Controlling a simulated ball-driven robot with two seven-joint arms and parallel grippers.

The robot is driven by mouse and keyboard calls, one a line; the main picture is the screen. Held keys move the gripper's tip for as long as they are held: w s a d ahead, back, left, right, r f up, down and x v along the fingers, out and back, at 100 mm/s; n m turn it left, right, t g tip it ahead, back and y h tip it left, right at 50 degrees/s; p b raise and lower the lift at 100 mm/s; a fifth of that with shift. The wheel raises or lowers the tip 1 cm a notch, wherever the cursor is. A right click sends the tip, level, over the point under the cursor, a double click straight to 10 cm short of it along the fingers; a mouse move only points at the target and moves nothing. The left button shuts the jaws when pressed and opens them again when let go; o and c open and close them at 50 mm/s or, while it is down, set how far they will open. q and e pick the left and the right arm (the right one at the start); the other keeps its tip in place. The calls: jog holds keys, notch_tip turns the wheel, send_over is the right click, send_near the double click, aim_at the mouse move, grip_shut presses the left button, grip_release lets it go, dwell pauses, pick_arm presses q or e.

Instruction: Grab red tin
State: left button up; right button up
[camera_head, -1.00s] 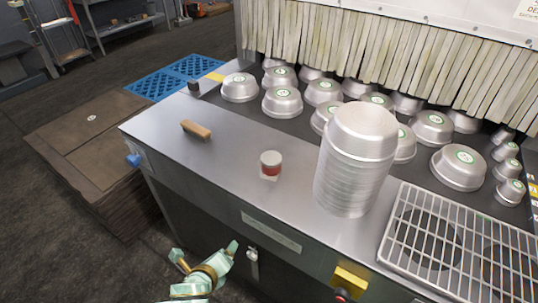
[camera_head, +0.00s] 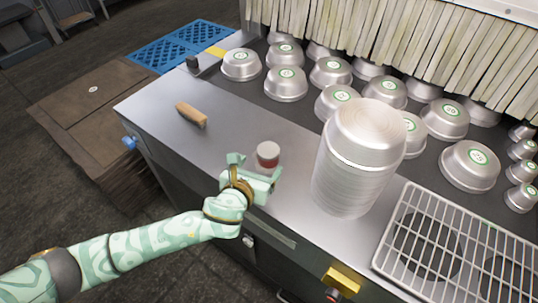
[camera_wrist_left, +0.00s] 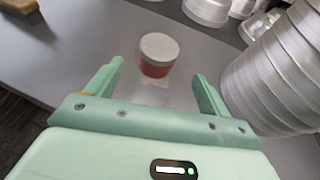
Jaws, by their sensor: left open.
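The red tin (camera_head: 268,155) is a small round can with a pale lid. It stands upright on the steel counter, left of the tall pan stack. My left gripper (camera_head: 256,166) is open at the near side of the tin, its fingers pointing toward it. In the left wrist view the tin (camera_wrist_left: 156,56) is ahead of the gap between the two fingers (camera_wrist_left: 158,82), slightly beyond the tips, and nothing is held. My right gripper is not in view.
A tall stack of metal pans (camera_head: 350,170) stands close to the right of the tin. A wooden-handled brush (camera_head: 191,114) lies to the left. A wire grate (camera_head: 430,235) is at the right. Upturned pans (camera_head: 286,84) sit on the belt behind. The counter between brush and tin is clear.

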aim_at(265, 159)
pick_arm(q)
jog(key=x, duration=0.3)
jog(key=shift+b, duration=0.3)
jog(key=shift+w+d+f, duration=0.1)
jog(key=shift+w, duration=0.15)
jog(key=shift+w+f, duration=0.15)
jog(key=shift+w, duration=0.2)
jog(key=b+x, duration=0.2)
jog(key=x, duration=0.2)
jog(key=shift+w+d, duration=0.1)
jog(key=shift+w, duration=0.15)
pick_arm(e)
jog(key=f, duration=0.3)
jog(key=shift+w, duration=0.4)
pick_arm(q)
jog(key=c, duration=1.1)
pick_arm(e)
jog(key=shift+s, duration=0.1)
